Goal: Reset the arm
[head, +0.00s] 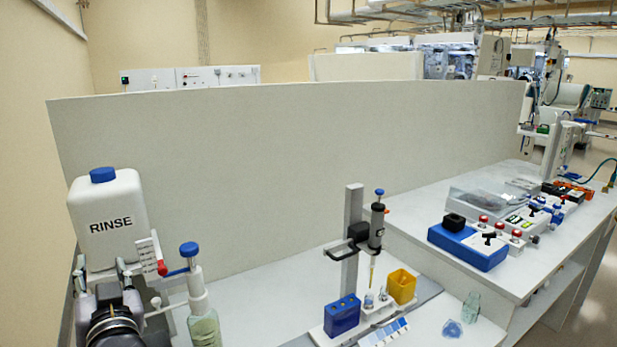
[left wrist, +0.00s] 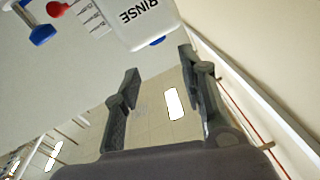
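My left gripper (head: 103,277) is at the lower left of the head view, in front of the white jug. In the left wrist view my left gripper (left wrist: 160,76) has its two dark fingers spread apart. Nothing is between them; the tiled floor shows through the gap. The white RINSE jug (head: 108,220) with a blue cap stands just behind the gripper in the head view. In the left wrist view the jug (left wrist: 138,22) is beyond the fingertips at the top. My right gripper is not in view.
A bottle (head: 203,325) with a blue-topped pump stands right of my left arm. A pipette stand (head: 352,250), a blue box (head: 341,316) and a yellow bin (head: 402,286) are further right. A white partition (head: 290,175) runs behind. The bench between pump bottle and stand is clear.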

